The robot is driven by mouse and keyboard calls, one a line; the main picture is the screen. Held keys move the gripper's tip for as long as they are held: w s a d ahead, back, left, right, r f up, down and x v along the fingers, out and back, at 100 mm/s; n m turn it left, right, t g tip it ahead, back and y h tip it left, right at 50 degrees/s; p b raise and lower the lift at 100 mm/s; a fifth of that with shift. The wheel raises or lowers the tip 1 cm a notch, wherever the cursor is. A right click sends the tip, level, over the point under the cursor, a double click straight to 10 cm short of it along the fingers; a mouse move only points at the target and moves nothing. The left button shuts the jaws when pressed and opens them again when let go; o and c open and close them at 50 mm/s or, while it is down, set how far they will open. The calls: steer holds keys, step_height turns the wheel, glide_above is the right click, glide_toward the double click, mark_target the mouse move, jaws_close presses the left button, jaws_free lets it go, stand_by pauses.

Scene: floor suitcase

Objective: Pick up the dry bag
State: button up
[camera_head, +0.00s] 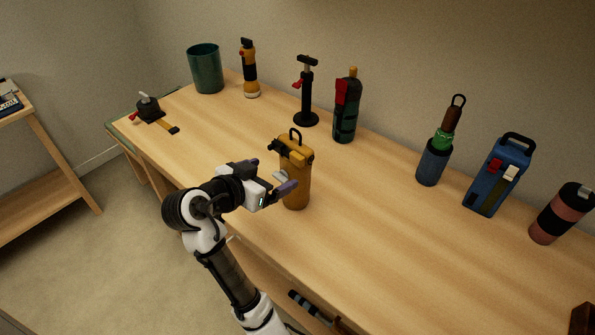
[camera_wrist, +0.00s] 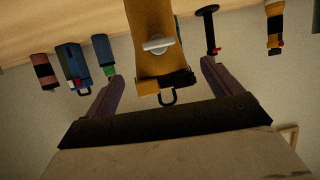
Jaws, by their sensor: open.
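The likely dry bag is a mustard-yellow upright container (camera_head: 297,185) with a black clip and black loop handle on top, standing near the table's front edge. In the wrist view the yellow container (camera_wrist: 150,22) appears upside down, centred between the fingers, with a pale grey tab on its near side. My gripper (camera_head: 271,175) is open, just left of the container at its upper body. In the wrist view my open gripper (camera_wrist: 162,72) has one finger on each side of it; contact cannot be told.
Behind it on the wooden table (camera_head: 390,235) stand a black pump-like tool (camera_head: 307,95), a dark bottle (camera_head: 346,115), a yellow-black torch-like item (camera_head: 250,70) and a teal bin (camera_head: 206,70). A blue canister (camera_head: 497,178) stands at right.

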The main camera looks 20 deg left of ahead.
mark_target(285, 168)
steer(key=x, duration=0.4)
steer(key=shift+w+d+f, duration=0.1)
steer(key=shift+w, duration=0.25)
steer(key=shift+p+x, duration=1.2)
steer(key=shift+x, duration=1.45)
steer(key=shift+d, duration=0.2)
steer(key=c, duration=1.3)
